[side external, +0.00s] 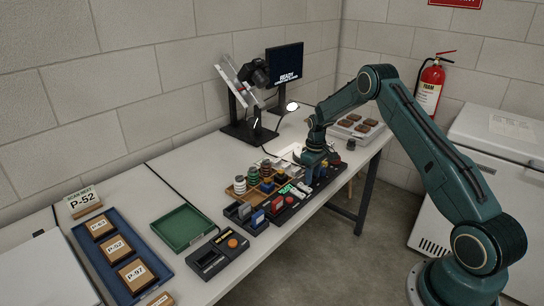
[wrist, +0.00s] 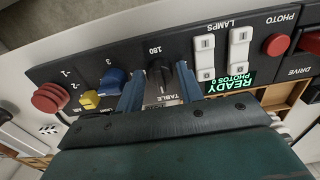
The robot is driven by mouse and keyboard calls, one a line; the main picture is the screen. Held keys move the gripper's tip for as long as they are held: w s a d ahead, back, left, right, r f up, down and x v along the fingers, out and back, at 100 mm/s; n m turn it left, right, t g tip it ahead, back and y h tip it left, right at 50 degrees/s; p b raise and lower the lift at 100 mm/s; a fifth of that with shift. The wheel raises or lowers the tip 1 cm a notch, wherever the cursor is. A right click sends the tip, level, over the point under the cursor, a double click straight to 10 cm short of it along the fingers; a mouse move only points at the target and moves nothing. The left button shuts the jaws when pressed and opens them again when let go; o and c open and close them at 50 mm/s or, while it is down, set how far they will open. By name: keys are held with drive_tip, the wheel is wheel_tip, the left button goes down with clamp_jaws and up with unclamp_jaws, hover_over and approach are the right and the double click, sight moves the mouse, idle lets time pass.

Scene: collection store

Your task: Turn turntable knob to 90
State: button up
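The turntable knob (wrist: 160,73) is a small black knob on the dark control panel (wrist: 215,40), with the word TABLE on one side and 180 on the other. In the wrist view my gripper (wrist: 160,85) has its two blue fingers apart, one on each side of this knob, with a gap showing on both sides. Which way its pointer faces is too small to tell. In the side view my gripper (side external: 316,158) is low over the panel's far end, and the arm hides the knob.
A small display (wrist: 232,84) reads READY, PHOTOS 0. A green tray (side external: 182,228) on the table is empty.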

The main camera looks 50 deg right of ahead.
drive_tip(key=c, duration=0.6)
drive_tip(key=shift+m, duration=0.5)
drive_tip(key=m, duration=0.2)
drive_tip(key=shift+m, duration=0.4)
drive_tip(key=m, duration=0.3)
drive_tip(key=shift+m, duration=0.3)
drive_tip(key=m, duration=1)
drive_tip(key=shift+m, duration=0.4)
